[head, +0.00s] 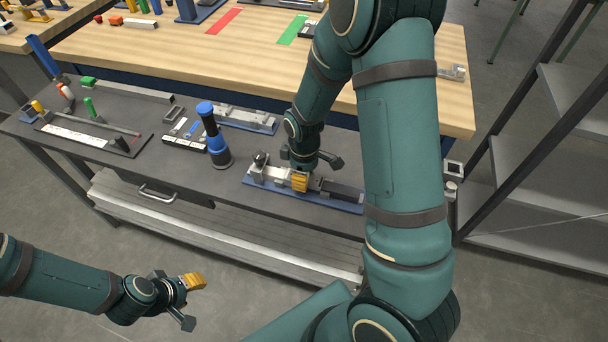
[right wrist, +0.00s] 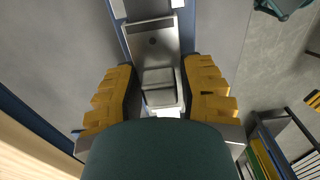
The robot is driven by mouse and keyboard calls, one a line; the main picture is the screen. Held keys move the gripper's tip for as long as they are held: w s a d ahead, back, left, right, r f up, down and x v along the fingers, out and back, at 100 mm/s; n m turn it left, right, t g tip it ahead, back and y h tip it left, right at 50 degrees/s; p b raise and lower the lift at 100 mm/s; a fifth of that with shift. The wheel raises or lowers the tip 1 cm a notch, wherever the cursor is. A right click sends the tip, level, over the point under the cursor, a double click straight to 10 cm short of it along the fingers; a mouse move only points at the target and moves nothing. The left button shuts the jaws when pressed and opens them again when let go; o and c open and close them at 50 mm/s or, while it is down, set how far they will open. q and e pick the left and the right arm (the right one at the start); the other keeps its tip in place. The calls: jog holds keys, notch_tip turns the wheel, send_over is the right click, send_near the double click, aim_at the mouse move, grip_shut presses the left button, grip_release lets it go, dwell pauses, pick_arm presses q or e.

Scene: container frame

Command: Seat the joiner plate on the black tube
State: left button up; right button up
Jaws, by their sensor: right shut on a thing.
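My right gripper (head: 300,181) points down over a blue base (head: 256,183) on the dark bench. Its yellow fingers (right wrist: 165,88) stand on both sides of a grey metal plate with a small dark hole, which I take for the joiner plate (right wrist: 153,48), and are shut on it. In the head view the fingers hide most of it. A dark bar, which looks like the black tube (head: 341,190), lies on the base just right of the fingers. I cannot tell whether plate and tube touch. My left gripper (head: 193,281) is off the bench at lower left; its finger gap is unclear.
A light grey fixture with a dark knob (head: 261,159) stands left of my right fingers. A blue and black cylinder (head: 213,136) stands upright further left. Another blue base (head: 246,122) with grey parts lies behind. A wooden table (head: 160,50) is beyond the bench.

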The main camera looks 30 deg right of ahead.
jog(key=shift+f, duration=0.2)
jog(key=o, duration=1.7)
jog(key=shift+r+p, duration=2.55)
jog(key=shift+r, duration=1)
